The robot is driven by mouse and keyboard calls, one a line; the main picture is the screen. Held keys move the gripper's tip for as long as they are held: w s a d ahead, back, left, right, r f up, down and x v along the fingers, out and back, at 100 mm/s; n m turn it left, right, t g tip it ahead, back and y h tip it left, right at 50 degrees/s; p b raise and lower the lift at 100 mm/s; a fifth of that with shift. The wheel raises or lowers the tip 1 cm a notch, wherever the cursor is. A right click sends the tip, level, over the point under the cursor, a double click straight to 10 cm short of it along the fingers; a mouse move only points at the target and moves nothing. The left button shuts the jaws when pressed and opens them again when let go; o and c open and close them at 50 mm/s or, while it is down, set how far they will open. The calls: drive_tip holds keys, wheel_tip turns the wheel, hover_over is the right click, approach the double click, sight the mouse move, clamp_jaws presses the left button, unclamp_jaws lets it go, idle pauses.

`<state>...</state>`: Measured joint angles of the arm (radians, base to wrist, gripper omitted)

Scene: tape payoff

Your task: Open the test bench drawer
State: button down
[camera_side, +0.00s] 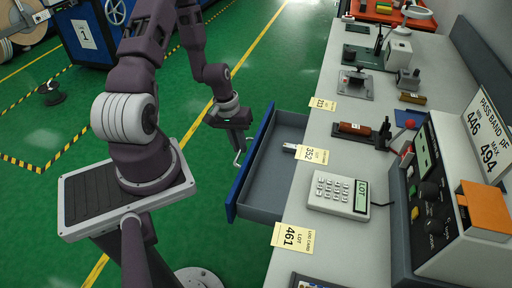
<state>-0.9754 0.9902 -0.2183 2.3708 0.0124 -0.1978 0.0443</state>
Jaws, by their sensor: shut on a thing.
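The test bench drawer (268,187) is pulled out from the long grey bench, with its blue front (247,165) standing well clear of the bench edge. Its grey inside shows and looks mostly bare. My gripper (238,153) is at the outer side of the blue front, near its middle. It is shut on the drawer handle, a thin silver bar that shows just below the fingers. The fingers hide part of the handle.
The bench top holds a keypad box (339,194) marked LOT, a brown cylinder (354,129) and a large meter (448,210). Cards marked 352 (312,154) and 461 (292,237) lie along its edge. Green floor (215,178) left of the drawer is clear.

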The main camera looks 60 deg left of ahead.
drive_tip(key=shift+s+a, duration=0.85)
drive_tip(key=shift+a, duration=0.05)
drive_tip(key=c, duration=1.5)
unclamp_jaws()
wheel_tip(320, 180, up, 10)
drive_tip(key=shift+r, duration=0.1)
